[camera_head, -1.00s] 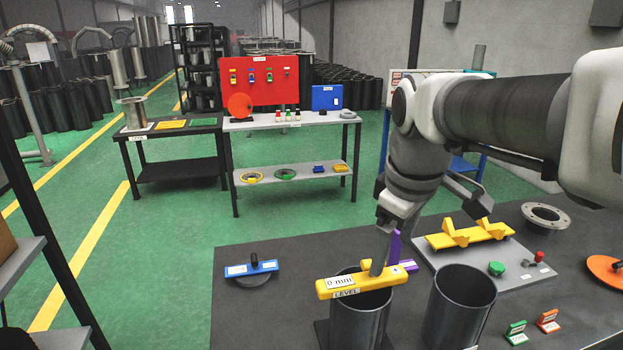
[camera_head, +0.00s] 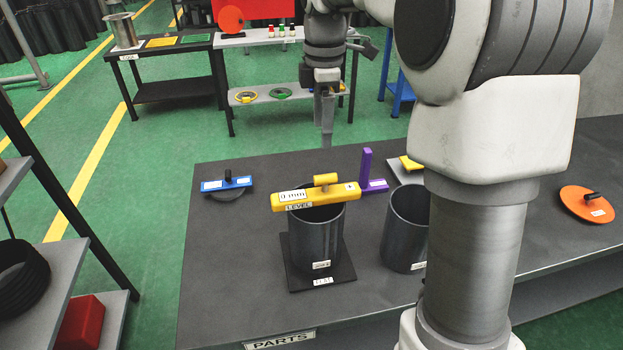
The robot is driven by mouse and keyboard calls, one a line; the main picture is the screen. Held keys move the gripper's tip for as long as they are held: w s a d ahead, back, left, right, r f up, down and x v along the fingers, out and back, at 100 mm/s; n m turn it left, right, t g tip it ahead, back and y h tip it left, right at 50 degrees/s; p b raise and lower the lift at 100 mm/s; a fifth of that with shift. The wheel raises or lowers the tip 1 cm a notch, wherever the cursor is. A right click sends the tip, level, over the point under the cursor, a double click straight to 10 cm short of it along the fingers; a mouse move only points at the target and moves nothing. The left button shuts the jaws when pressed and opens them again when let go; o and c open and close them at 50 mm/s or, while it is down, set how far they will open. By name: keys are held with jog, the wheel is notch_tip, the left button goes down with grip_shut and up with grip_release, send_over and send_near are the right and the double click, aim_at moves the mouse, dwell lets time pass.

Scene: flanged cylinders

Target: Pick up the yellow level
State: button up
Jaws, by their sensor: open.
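The yellow level (camera_head: 287,201) lies across the top rim of a dark grey open cylinder (camera_head: 317,240), with a small yellow handle (camera_head: 326,184) standing on it. The cylinder stands on a black square plate on the dark bench. My gripper (camera_head: 327,143) points down above and behind the level in the picture, apart from it and empty. Only one finger shows clearly; the other is hidden or lined up with it.
A second open cylinder (camera_head: 402,230) stands close on the right, partly behind my arm. A purple square (camera_head: 366,172) stands behind. A blue level (camera_head: 226,183) lies to the left and an orange disc (camera_head: 587,203) at far right. The bench's front left is clear.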

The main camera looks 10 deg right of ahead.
send_over(318, 192)
jog(key=f, duration=1.2)
jog(key=shift+d+f, duration=0.1)
jog(key=shift+d, duration=0.1)
jog(key=shift+a+f+p, duration=0.15)
jog(key=shift+f+p, duration=0.25)
jog(key=shift+f, duration=1)
jog(key=shift+a+f+p, duration=0.1)
jog(key=shift+f+p, duration=0.25)
jog(key=shift+f, duration=1)
grip_shut()
jog(key=shift+r, duration=0.1)
